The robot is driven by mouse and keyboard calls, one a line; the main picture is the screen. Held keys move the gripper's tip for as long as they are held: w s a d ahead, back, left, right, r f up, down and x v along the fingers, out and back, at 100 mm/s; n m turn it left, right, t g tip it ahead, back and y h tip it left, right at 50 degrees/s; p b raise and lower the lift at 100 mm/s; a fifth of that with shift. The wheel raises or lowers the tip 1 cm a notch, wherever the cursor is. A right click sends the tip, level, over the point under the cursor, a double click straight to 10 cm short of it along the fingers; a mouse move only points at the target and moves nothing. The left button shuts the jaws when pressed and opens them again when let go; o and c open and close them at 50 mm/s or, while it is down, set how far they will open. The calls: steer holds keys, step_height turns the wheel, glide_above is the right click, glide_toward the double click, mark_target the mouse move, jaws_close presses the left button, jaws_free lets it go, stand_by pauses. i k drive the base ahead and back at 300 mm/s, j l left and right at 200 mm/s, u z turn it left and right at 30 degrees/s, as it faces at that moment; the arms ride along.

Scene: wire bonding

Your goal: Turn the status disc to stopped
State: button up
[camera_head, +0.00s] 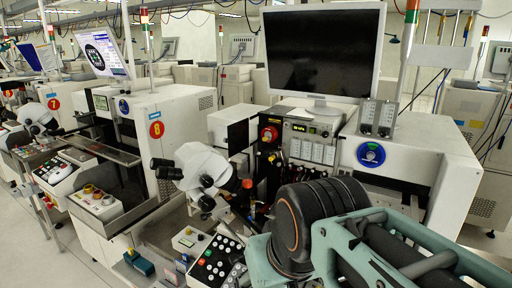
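A round blue disc (371,155) with a pale centre is on the white front of the machine at the right, below the two small grey boxes. It looks like the status disc; its marking is too small to read. The disc is unobstructed. My arm, with a dark ribbed joint and teal links, fills the lower right foreground, in front of and below the disc. I cannot make out gripper fingers in this view, and nothing is seen touching the disc.
A large dark monitor (322,50) stands above the machine. A microscope head (203,168) and a button panel (216,262) are left of my arm. The neighbouring machine carries another blue disc (124,106) and a red number 8 disc (156,129). Floor shows at lower left.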

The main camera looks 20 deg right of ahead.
mark_target(370, 155)
steer(key=z, duration=1.3)
steer(key=j+z, duration=0.35)
steer(key=j, duration=0.3)
steer(key=k, duration=0.05)
